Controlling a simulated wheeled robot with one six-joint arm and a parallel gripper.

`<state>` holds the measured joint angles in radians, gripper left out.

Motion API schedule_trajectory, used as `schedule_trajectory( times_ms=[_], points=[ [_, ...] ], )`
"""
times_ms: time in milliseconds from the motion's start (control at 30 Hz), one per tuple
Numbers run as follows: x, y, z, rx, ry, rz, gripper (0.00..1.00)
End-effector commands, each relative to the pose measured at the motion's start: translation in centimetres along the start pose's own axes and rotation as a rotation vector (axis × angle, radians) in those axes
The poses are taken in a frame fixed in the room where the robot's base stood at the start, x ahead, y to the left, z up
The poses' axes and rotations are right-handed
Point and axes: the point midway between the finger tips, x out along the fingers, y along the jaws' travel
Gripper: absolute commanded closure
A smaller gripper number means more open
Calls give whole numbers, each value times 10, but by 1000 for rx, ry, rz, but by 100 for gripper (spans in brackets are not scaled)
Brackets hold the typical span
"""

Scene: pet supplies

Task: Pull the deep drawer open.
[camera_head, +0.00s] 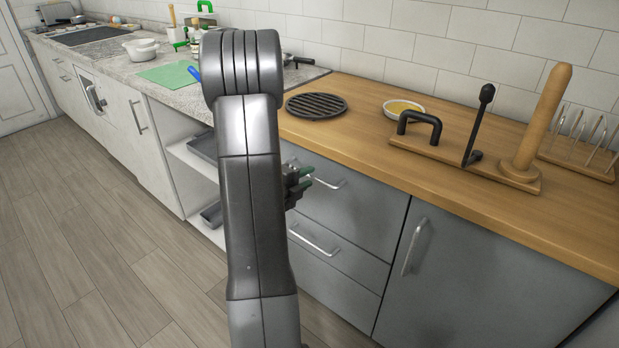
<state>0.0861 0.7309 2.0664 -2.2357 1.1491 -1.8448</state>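A grey cabinet under the wooden counter has a stack of drawers. The upper drawer (355,212) has a bar handle (328,183), and a lower drawer (345,262) has its own bar handle (313,241). Both drawer fronts look shut, and my arm hides their left part. I cannot tell for sure which one is the deep drawer.
A grey door (465,285) with a vertical handle (414,247) adjoins the drawers on the right. The wooden counter (340,120) above holds a black trivet (317,105), a bowl (404,109) and a wooden stand (519,172). Open shelves (183,155) lie left. The floor (110,245) at left is clear.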

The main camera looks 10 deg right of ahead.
Motion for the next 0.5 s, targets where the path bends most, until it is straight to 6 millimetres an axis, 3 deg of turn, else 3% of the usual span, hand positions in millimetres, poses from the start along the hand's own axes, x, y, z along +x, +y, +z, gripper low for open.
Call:
schedule_trajectory(
  times_ms=[200,500],
  points=[
    [20,0,-1,0,2,1,69],
    [22,0,0,0,1,0,69]
  ],
)
